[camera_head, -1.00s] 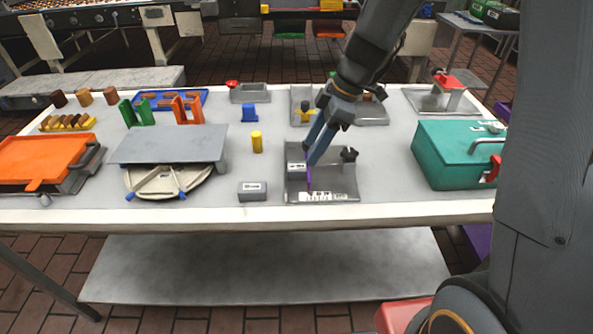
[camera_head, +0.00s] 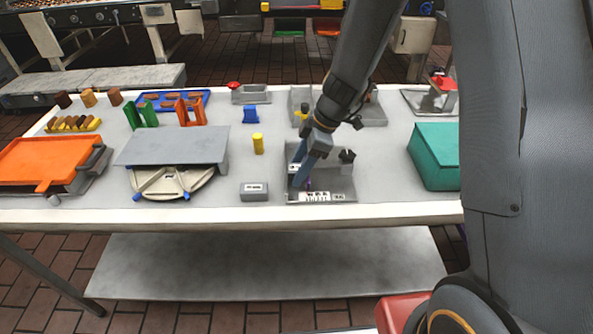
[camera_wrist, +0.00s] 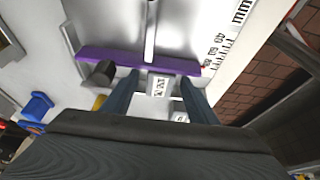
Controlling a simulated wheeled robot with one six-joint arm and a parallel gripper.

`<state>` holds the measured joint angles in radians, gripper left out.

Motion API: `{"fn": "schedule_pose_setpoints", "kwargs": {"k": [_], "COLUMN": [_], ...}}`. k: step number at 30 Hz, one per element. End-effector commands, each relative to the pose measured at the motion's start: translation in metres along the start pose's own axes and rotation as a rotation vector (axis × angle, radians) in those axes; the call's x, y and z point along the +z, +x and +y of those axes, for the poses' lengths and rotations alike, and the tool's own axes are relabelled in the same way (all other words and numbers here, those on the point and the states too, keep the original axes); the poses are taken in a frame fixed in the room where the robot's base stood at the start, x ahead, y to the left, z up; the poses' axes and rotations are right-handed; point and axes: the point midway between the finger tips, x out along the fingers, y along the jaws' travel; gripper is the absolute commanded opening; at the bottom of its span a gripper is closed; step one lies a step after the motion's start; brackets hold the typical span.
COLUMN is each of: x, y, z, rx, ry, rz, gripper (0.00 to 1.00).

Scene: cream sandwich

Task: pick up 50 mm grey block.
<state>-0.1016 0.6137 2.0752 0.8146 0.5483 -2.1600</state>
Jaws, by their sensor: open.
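One labelled grey block (camera_head: 294,168) sits at the left side of a grey measuring fixture (camera_head: 330,186); its size marking is too small to read. In the wrist view this block (camera_wrist: 158,88) lies between my two blue fingers, beside a purple bar (camera_wrist: 120,58). My gripper (camera_head: 299,184) is open over the fixture's left part. Contact with the block cannot be told.
A yellow cylinder (camera_head: 258,143) and a blue part (camera_head: 250,114) stand behind on the table. A black knob (camera_head: 347,156) rises on the fixture's right. A grey plate stand (camera_head: 175,146) is to the left, a teal box (camera_head: 434,156) to the right.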

Motion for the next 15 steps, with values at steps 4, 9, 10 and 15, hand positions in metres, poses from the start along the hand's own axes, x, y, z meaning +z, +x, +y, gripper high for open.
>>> {"fn": "schedule_pose_setpoints", "kwargs": {"k": [4,9,10,15], "x": [0.0001,0.0002,0.0002,0.0002], "y": [0.0000,-0.0001,-0.0001,-0.0002], "z": [0.0001,0.0001,0.0001,0.0001], "rx": [0.000,0.000,0.000,0.000], "ry": [0.000,0.000,0.000,0.000], "rz": [0.000,0.000,0.000,0.000], "gripper": [0.53,0.24,0.19,0.05]}}
